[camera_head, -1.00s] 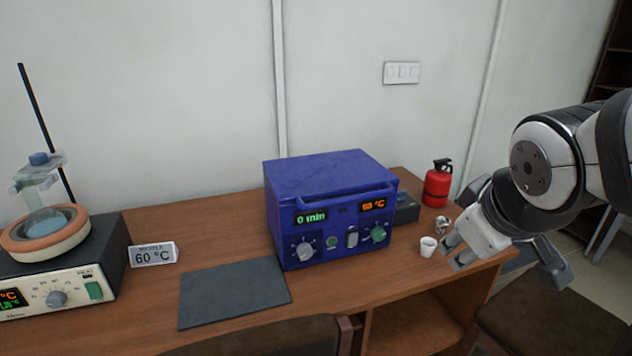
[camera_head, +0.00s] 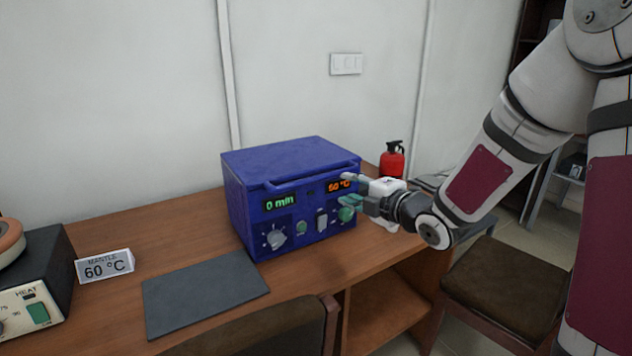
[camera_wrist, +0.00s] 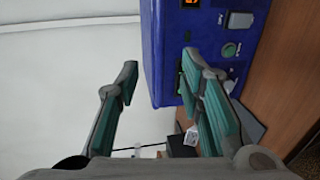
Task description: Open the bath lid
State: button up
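The blue bath (camera_head: 290,200) stands on the wooden table, its lid (camera_head: 290,158) down, with a bar handle (camera_head: 312,177) along the lid's front edge. Its displays read 0 min and 60 °C. My gripper (camera_head: 348,188) is at the right end of the bath's front, near the right knob, its fingers partly overlapping the panel. In the wrist view, the two teal-padded fingers (camera_wrist: 158,90) are spread apart with nothing between them, and the bath's front (camera_wrist: 205,45) shows beyond and to the right. Whether a finger touches the bath cannot be told.
A red extinguisher (camera_head: 392,160) stands behind my gripper. A dark mat (camera_head: 205,292) lies in front of the bath. A 60 °C sign (camera_head: 104,267) and a heater (camera_head: 35,290) are at the left. Chairs (camera_head: 500,290) stand at the table's front.

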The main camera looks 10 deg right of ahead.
aim_at(323, 178)
jog(key=b+x, duration=0.1)
jog(key=x, duration=1.2)
jog(key=shift+w, duration=0.15)
grip_shut()
